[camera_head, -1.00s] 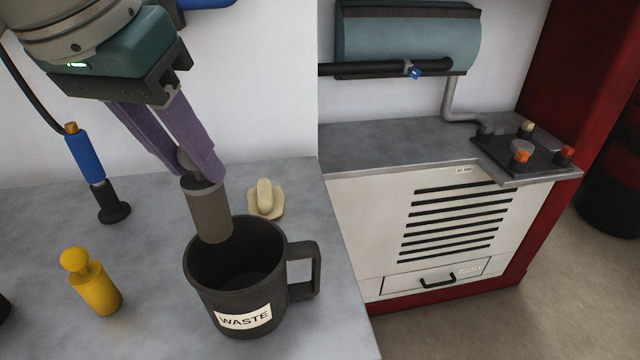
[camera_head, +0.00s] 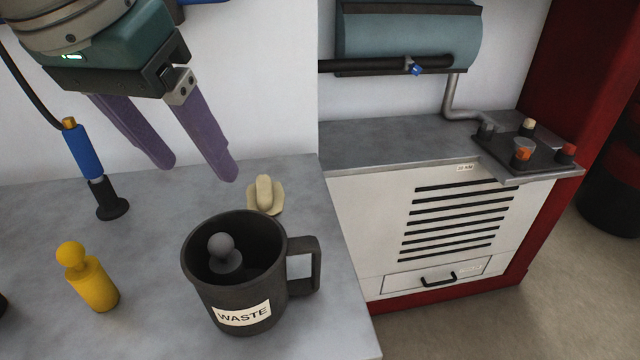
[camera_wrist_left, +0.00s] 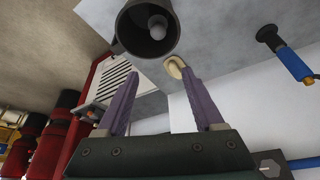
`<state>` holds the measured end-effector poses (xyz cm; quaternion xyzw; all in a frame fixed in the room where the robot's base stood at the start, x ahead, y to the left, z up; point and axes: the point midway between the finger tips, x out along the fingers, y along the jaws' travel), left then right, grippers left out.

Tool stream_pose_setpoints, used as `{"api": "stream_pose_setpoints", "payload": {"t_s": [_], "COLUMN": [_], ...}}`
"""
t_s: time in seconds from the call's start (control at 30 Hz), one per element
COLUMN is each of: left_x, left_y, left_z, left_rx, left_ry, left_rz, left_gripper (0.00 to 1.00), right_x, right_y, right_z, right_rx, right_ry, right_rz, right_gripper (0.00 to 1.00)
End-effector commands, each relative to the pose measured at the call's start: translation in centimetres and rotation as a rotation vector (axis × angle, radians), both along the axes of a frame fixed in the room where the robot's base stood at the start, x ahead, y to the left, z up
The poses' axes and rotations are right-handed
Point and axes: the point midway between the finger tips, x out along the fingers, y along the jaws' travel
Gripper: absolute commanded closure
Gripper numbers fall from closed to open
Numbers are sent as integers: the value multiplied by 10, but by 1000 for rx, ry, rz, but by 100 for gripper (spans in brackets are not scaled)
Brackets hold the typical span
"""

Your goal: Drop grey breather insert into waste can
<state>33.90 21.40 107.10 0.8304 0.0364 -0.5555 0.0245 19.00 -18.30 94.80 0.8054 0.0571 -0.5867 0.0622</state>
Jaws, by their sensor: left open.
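The grey breather insert (camera_head: 224,250) stands inside the dark waste can (camera_head: 262,290), its round knob showing below the rim. The can is mug-shaped, with a handle on its right and a WASTE label, and stands upright on the grey bench. My left gripper (camera_head: 202,172) is open and empty, its purple fingers spread above and behind the can. In the left wrist view the insert (camera_wrist_left: 157,27) shows inside the can (camera_wrist_left: 133,38), beyond the open fingers (camera_wrist_left: 160,78). My right gripper is not in view.
A yellow knobbed piece (camera_head: 92,282) stands left of the can. A cream piece (camera_head: 265,196) lies behind it. A blue-handled tool (camera_head: 84,152) stands in a black base at the left. The bench's right edge is close to the can's handle.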

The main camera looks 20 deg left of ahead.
Motion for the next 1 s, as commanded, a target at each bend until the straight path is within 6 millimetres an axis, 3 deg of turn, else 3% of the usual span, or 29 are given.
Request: {"api": "stream_pose_setpoints", "payload": {"t_s": [0.5,1.0], "left_x": [-33,-37], "left_y": [-3,-3], "left_z": [84,90], "left_rx": [0,0], "left_ry": [-3,-1], "left_rz": [-1,-1], "left_gripper": [31,31], "right_x": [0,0], "right_y": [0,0], "right_z": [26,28], "right_rx": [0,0], "right_ry": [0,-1], "right_rz": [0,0], "right_gripper": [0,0]}}
